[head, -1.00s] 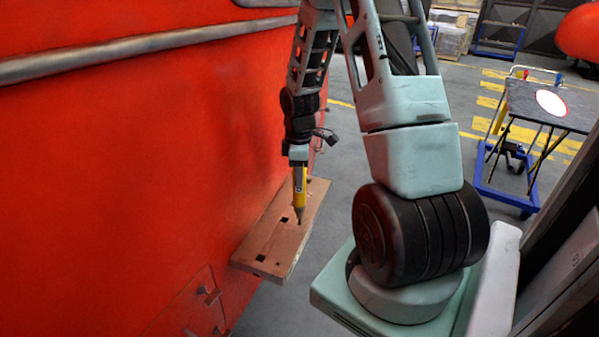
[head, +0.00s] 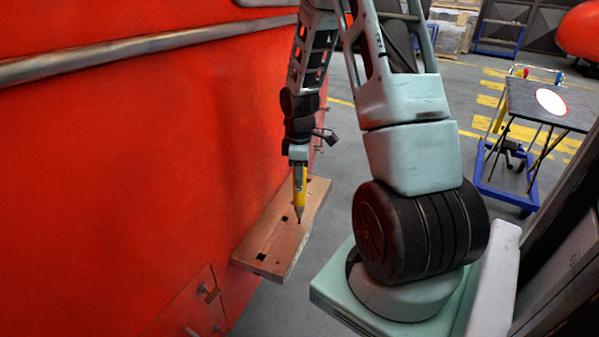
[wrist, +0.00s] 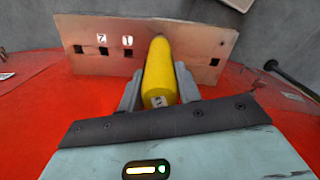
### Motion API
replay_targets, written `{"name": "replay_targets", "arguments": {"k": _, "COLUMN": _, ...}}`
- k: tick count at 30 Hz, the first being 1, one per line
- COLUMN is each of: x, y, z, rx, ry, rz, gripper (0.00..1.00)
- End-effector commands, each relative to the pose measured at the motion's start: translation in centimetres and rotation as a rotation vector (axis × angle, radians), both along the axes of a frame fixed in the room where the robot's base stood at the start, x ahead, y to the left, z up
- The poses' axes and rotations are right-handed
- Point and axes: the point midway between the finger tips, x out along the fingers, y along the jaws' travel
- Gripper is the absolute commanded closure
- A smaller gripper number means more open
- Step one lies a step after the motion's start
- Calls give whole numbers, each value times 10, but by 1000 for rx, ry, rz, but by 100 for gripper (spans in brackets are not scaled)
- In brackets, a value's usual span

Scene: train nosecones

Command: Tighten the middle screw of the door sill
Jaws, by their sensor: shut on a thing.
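The door sill (head: 277,238) is a brown plank-like step sticking out from the red wall, with dark square holes. It also shows in the wrist view (wrist: 85,30), with small number labels by some holes. My gripper (head: 299,165) is shut on a yellow screwdriver (head: 300,187), which points down at the sill. The tip is at or just above the sill's surface near its outer edge; I cannot tell whether it touches. In the wrist view the yellow handle (wrist: 159,75) sits between the two grey fingers (wrist: 160,88) and hides part of the sill. I cannot make out the middle screw.
The red train wall (head: 130,150) stands close on the left, with a grey rail (head: 150,47) along it. A blue cart (head: 510,185) with a dark top stands at the right back. Grey floor lies between.

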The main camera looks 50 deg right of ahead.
Motion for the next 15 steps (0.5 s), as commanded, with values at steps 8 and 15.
{"name": "replay_targets", "arguments": {"k": 8, "x": 0, "y": 0, "z": 17, "rx": 0, "ry": 0, "rz": -1, "gripper": 92}}
{"name": "replay_targets", "arguments": {"k": 15, "x": 0, "y": 0, "z": 33, "rx": 0, "ry": 0, "rz": -1, "gripper": 92}}
